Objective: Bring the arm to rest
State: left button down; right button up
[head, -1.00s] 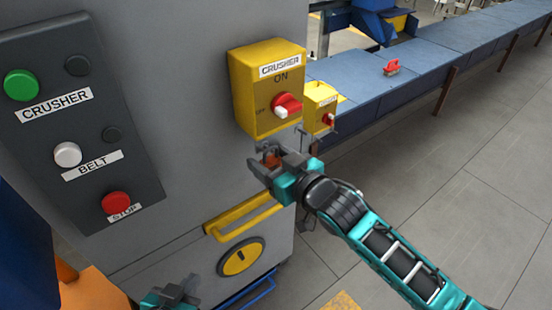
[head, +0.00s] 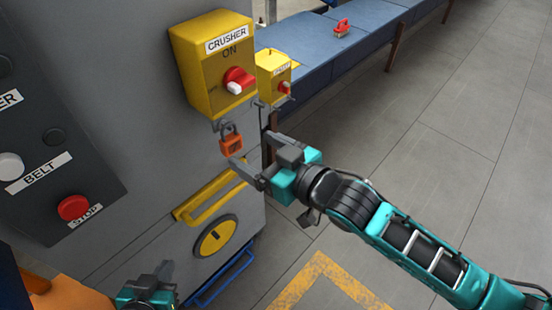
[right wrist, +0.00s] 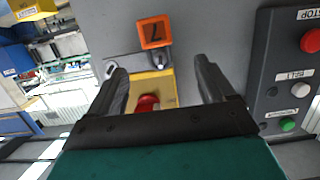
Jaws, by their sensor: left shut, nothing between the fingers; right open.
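My right gripper (head: 254,152) is open, with nothing between its fingers, beside and below the yellow CRUSHER switch box (head: 187,62). An orange padlock (head: 231,142) hangs under that box at a grey hasp, just left of the fingers and apart from them. In the right wrist view, the padlock (right wrist: 155,33) shows a dark mark like a 7, beyond the open fingers (right wrist: 160,72). The box's red knob (head: 240,78) has a white tip, near the word ON. My left gripper (head: 150,285) is shut and empty at the bottom left edge of the head view.
A dark button panel (head: 95,165) with a red STOP button (head: 73,207) is on the grey cabinet. Below the box are a yellow handle (head: 205,197) and a round yellow dial (head: 215,237). The floor at right is clear.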

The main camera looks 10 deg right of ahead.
jog(key=v, duration=0.5)
jog(key=s+d+f+m+g+h, duration=0.1)
jog(key=s+d+f+m+h, duration=0.1)
jog(key=f, duration=0.7)
jog(key=s+d+f+m+g+h+p, duration=0.1)
jog(key=s+d+f+m+h, duration=0.1)
jog(key=s+d+f+h, duration=0.3)
jog(key=d+f, duration=0.3)
jog(key=f, duration=0.1)
jog(key=shift+s+f+m, duration=0.3)
jog(key=shift+s+f, duration=0.05)
jog(key=shift+s, duration=0.05)
jog(key=shift+c, duration=0.5)
